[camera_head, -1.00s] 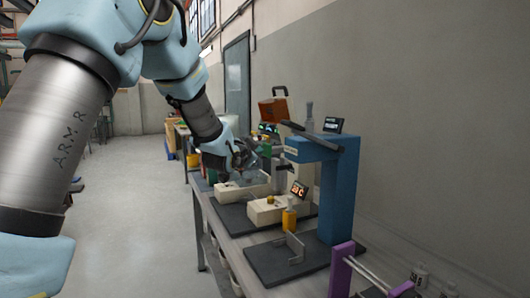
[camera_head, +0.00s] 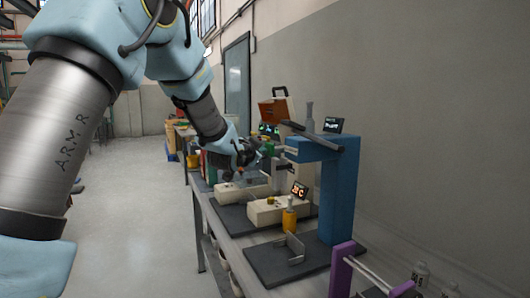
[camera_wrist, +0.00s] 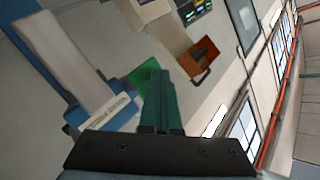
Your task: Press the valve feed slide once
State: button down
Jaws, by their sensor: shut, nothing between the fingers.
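My gripper (camera_head: 247,156) is over the middle of the bench, above and beside the beige machine bodies. In the wrist view its two dark green fingers (camera_wrist: 162,103) lie together, with nothing seen between them. A bright green part (camera_wrist: 143,76) shows just behind the fingers. A white plate with small lettering (camera_wrist: 108,112) is to the left of them. I cannot tell which part is the valve feed slide, and the gripper may hide it in the head view. I cannot tell whether the fingers touch anything.
An orange box (camera_head: 274,111) is raised behind. A purple frame (camera_head: 341,272) is at the front. The floor (camera_head: 135,230) left of the bench is clear.

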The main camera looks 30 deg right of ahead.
jog(key=shift+s+d, duration=0.1)
jog(key=shift+d, duration=0.45)
dwell(0.4)
jog(key=shift+b, duration=0.3)
jog(key=a+b, duration=0.1)
jog(key=a, duration=0.2)
jog(key=shift+w+a+b, duration=0.15)
jog(key=shift+w+b, duration=0.05)
jog(key=shift+b, duration=0.1)
dwell(0.3)
jog(key=a, duration=0.3)
jog(key=a+b, duration=0.1)
jog(key=a, duration=0.1)
jog(key=shift+w, duration=0.35)
dwell(0.7)
